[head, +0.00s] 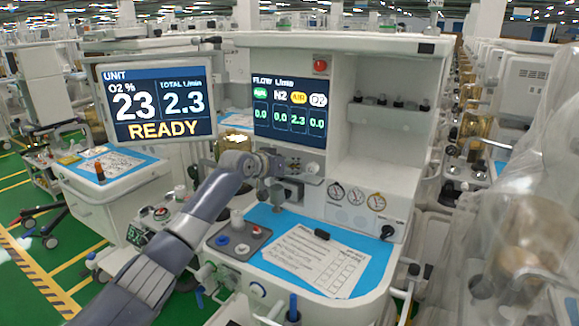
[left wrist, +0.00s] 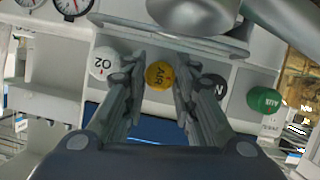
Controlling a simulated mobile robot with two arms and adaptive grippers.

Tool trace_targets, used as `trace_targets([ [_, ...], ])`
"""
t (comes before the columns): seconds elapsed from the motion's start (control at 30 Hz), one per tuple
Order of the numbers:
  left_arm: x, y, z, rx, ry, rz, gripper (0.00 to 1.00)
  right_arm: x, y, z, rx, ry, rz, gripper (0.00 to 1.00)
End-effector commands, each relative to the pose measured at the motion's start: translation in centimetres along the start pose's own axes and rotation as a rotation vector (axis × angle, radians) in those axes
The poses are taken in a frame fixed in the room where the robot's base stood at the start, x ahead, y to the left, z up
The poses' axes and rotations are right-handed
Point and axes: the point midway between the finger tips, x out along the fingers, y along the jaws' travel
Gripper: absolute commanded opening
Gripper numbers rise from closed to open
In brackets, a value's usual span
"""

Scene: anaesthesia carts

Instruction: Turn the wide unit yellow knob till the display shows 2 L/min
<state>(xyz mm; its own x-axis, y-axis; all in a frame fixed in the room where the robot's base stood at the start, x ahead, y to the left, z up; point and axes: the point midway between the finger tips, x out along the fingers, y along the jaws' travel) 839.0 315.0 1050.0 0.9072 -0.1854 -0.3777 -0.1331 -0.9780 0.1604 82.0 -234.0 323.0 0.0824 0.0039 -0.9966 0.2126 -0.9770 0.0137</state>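The yellow AIR knob (left wrist: 158,75) sits between the fingertips of my left gripper (left wrist: 160,72) in the left wrist view, with a finger close against each side. In the head view my left gripper (head: 268,163) is at the knob row under the display and hides the yellow knob. The flow display (head: 289,112) reads 0.0, 0.0, 2.3 and 0.0, with 2.3 under the yellow AIR label. The unit screen (head: 158,101) shows O2 23 %, total 2.3 L/min and READY. My right gripper is not in view.
Beside the yellow knob are a white O2 knob (left wrist: 102,62), a dark N knob (left wrist: 215,86) and a green AGU-like knob (left wrist: 264,99). Below the panel, a clipboard sheet (head: 310,262) lies on the blue work surface (head: 262,215). Gauges (head: 357,197) are to the right.

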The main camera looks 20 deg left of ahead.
Motion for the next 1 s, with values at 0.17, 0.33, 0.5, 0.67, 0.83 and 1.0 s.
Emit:
trace_targets([
  [0.17, -0.1, 0.2, -0.3, 0.068, -0.001, -0.027, 0.02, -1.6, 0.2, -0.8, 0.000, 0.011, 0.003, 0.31],
  [0.33, -0.1, 0.2, -0.2, 0.166, -0.002, -0.068, 0.02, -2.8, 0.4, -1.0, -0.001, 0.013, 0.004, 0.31],
  [0.5, 0.0, 0.1, 0.0, 0.192, 0.000, -0.080, 0.02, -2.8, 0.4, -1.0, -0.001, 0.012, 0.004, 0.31],
  [0.67, 0.0, 0.1, 0.0, 0.191, 0.001, -0.079, 0.02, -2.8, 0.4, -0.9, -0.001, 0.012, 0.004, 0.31],
  [0.83, 0.0, 0.1, 0.0, 0.190, 0.001, -0.079, 0.35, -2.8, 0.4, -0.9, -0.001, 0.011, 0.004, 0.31],
  [1.0, 0.0, 0.1, 0.0, 0.190, 0.000, -0.079, 0.35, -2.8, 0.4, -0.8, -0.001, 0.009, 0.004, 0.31],
])
